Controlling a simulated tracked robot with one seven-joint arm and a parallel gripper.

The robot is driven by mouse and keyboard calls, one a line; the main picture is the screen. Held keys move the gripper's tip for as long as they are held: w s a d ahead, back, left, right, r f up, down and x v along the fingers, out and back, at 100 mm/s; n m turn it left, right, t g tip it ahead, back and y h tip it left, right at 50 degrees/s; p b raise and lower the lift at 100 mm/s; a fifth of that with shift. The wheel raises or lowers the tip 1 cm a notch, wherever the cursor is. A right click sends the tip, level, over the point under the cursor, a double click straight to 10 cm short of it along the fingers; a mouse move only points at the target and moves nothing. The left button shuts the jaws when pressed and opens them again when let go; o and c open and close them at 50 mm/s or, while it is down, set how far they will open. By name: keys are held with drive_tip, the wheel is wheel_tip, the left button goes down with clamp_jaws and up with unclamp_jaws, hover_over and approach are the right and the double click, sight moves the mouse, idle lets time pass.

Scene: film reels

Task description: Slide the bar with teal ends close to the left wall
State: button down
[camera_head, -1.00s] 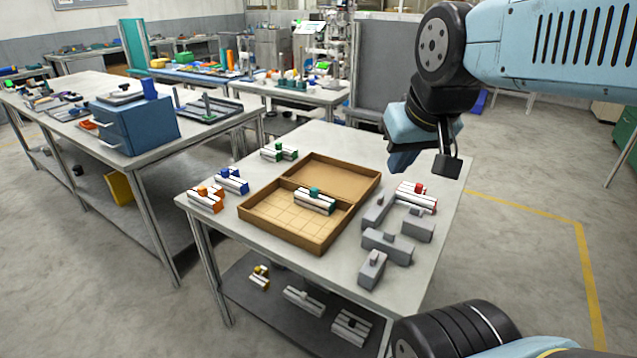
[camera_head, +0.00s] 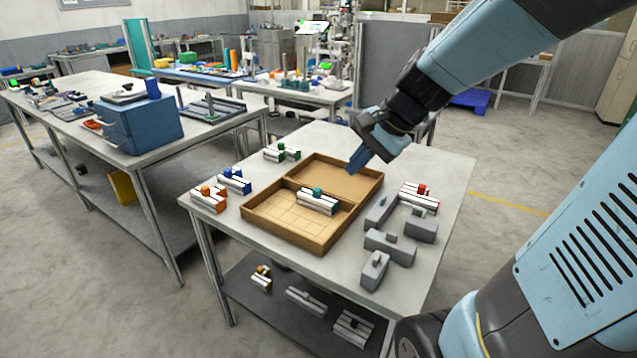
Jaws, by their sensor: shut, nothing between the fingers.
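The bar with teal ends (camera_head: 316,203) is a white and dark striped block with a teal knob on top. It lies inside the open wooden box (camera_head: 262,233), across the middle near the divider between the two compartments. Its left end is apart from the box's left wall. My gripper (camera_head: 357,164) is shut and empty. It hangs above the upper right side of the box, up and to the right of the bar, pointing down and to the left. It appears apart from the bar.
A blue-ended bar (camera_head: 234,181), an orange-ended bar (camera_head: 208,200) and a green-ended bar (camera_head: 281,153) lie left of and behind the box. A red-ended bar (camera_head: 419,197) and several grey blocks (camera_head: 390,244) lie to its right.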

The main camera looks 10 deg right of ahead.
sight(302, 192)
drive_tip(key=w+d+f+m+t+y, duration=0.1)
drive_tip(key=w+d+f+m, duration=0.3)
drive_tip(key=w+f+m, duration=0.45)
drive_tip(key=w+d+f+m+t, duration=0.2)
drive_tip(key=w+d+f+m, duration=0.2)
drive_tip(key=w+f+m, duration=0.4)
drive_tip(key=shift+m, duration=0.35)
drive_tip(key=x, duration=0.8)
drive_tip(key=shift+s+a, duration=0.1)
drive_tip(key=shift+a, duration=0.35)
drive_tip(key=shift+w+a+f, duration=0.1)
drive_tip(key=shift+w+a, duration=1.45)
drive_tip(key=shift+w, duration=0.05)
drive_tip(key=w+a, duration=0.7)
drive_tip(key=shift+s, duration=0.1)
